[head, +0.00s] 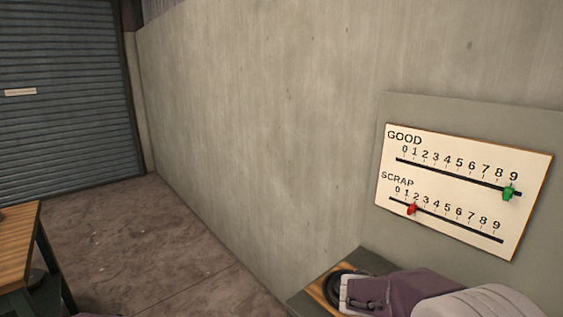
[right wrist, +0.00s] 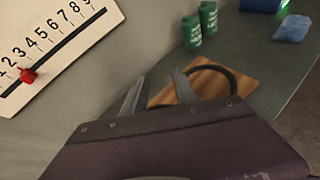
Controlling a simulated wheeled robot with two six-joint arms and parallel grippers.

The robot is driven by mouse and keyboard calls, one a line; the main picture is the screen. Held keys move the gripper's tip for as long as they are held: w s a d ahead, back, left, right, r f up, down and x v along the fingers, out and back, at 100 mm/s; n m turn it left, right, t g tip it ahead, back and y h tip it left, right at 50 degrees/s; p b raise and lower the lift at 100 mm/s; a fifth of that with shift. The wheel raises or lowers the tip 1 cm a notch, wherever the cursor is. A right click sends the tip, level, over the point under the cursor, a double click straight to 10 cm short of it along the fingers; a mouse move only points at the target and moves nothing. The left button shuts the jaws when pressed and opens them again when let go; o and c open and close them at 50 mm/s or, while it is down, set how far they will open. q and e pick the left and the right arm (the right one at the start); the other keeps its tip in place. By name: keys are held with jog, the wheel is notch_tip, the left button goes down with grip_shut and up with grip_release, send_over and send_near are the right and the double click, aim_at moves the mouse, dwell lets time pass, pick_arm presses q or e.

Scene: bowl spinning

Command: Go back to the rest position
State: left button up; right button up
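The counter board (head: 465,215) with GOOD and SCRAP scales is on the wall at the right of the head view. The red slider (right wrist: 28,75) also shows at the left of the right wrist view. My right gripper (right wrist: 159,76) is open, with a gap between its fingers and nothing seen between them. It is apart from the counter board. In the head view it is at the bottom right.
A black ring (right wrist: 236,86) lies on a wooden board (right wrist: 204,75) beyond my right gripper. Green cans (right wrist: 191,32) and a blue crumpled item (right wrist: 292,29) are behind. A wooden table (head: 18,240) stands at the left of the head view. Floor between is clear.

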jog(key=s+a+f+m+g+y, duration=0.3)
jog(key=s+f+m+y, duration=0.3)
jog(key=s+f, duration=0.4)
jog(key=a+f+m+y, duration=0.3)
jog(key=a+m, duration=0.3)
jog(key=a, duration=0.1)
jog(key=a+f+m+t+y, duration=0.1)
jog(key=a+f+m+y, duration=0.2)
jog(key=a+m, duration=0.3)
jog(key=shift+s+a+m+y, duration=0.3)
jog(key=shift+s+a+y, duration=0.1)
jog(key=shift+a+y, duration=0.15)
